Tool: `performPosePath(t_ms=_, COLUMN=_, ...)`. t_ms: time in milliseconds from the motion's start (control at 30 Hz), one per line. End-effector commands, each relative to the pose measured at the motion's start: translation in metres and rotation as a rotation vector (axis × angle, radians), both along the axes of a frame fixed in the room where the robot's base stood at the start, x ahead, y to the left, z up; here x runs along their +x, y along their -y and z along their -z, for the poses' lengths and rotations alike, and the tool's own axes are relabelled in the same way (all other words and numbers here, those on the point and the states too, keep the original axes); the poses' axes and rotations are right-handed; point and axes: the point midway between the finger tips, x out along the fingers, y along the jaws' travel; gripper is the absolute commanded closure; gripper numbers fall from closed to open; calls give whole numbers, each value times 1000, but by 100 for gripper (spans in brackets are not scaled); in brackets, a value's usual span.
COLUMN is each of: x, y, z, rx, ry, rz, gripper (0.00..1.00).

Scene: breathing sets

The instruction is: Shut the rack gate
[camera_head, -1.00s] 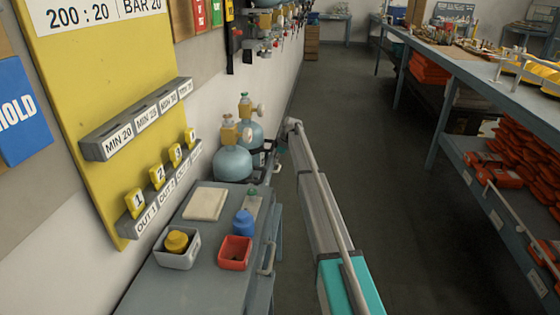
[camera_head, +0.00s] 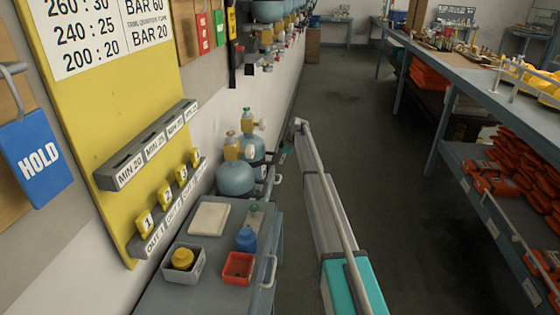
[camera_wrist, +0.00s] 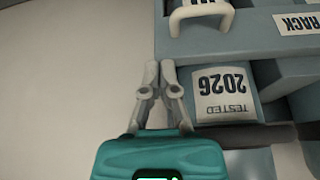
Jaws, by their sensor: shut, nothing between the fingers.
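In the wrist view, a blue-grey panel (camera_wrist: 235,38) with a pale handle (camera_wrist: 201,16) and a label reading RACK crosses the upper right. It looks like part of the rack; I cannot tell how far the gate is swung. Below it lies a rounded blue-grey body with an upside-down TESTED 2026 label (camera_wrist: 224,95). My gripper (camera_wrist: 161,68) is shut and empty, its fingertips just left of the panel's end; contact cannot be told. In the head view, gas cylinders (camera_head: 235,176) stand at the wall beyond the bench, left of my arm's far end.
A yellow board is on the left wall. A long table (camera_head: 455,72) lines the right. The aisle floor (camera_head: 350,90) between is clear.

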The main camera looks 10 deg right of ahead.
Motion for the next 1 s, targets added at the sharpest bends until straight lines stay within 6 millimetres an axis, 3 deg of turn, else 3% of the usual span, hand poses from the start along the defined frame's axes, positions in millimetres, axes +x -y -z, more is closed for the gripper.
performPosePath(t_ms=100, x=-1, y=4, z=-14, rx=-1, ry=0, rz=0, gripper=100)
performPosePath(t_ms=400, x=-3, y=14, z=-30, rx=-2, ry=-1, rz=2, gripper=100)
performPosePath(t_ms=1000, x=-6, y=14, z=-32, rx=-3, ry=-2, rz=4, gripper=100)
